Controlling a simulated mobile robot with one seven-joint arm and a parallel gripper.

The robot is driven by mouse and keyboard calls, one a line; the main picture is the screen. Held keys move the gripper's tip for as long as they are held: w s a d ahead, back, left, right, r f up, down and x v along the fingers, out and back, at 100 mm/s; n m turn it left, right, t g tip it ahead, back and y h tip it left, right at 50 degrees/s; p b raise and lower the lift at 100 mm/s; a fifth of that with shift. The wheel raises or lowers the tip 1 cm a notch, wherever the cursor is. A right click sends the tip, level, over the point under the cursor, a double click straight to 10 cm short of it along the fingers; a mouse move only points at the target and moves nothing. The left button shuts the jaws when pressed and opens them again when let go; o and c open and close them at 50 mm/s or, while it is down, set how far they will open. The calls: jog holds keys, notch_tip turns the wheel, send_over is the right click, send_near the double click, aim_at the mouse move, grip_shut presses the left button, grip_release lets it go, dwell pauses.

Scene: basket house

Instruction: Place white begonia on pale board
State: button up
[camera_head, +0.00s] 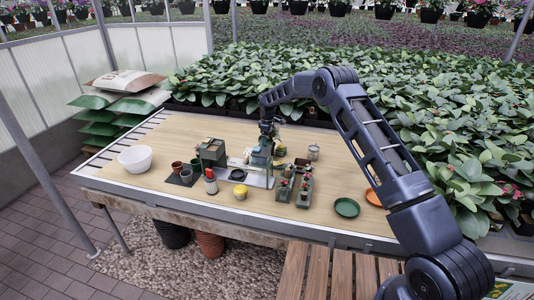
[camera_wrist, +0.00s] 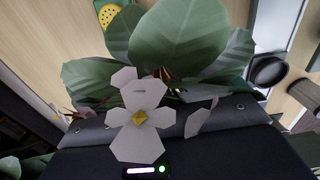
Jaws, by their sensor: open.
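The white begonia (camera_wrist: 140,118), with pale petals, a yellow centre and broad green leaves, fills the middle of the wrist view, close in front of my gripper. Its pot is hidden there, and I cannot tell whether it is between the fingers. In the head view my gripper (camera_head: 262,157) points down over the middle of the table, at the back of the pale board (camera_head: 258,181). My gripper is open, though its fingertips are hard to make out. The arm and small objects crowd the begonia's place in the head view.
A white bowl (camera_head: 135,159) stands at the left. Planters (camera_head: 304,190) and a green saucer (camera_head: 347,208) are to the right. The table's left rear is clear.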

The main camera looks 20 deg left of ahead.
notch_tip(320, 180, down, 5)
jog(key=shift+a, duration=0.15)
jog(key=shift+c, duration=0.2)
jog(key=c, duration=1.3)
jog(key=shift+o, duration=0.2)
notch_tip(320, 180, up, 19)
jog(key=w+d+f+m, duration=0.2)
jog(key=d+m, duration=0.3)
jog(key=d, duration=1.1)
jog(key=w+d+f+m, duration=0.2)
jog(key=d+f+m, duration=0.15)
jog(key=d, duration=1.25)
jog(key=s+d+f+m, duration=0.1)
jog(key=s+d+m, duration=0.2)
jog(key=d, duration=0.6)
jog(key=s+d+f+m, duration=0.1)
jog(key=s+d+m, duration=0.2)
jog(key=d, duration=0.6)
jog(key=s+d+f+m, duration=0.2)
jog(key=s+d, duration=0.4)
jog(key=d, duration=0.3)
jog(key=shift+m, duration=0.75)
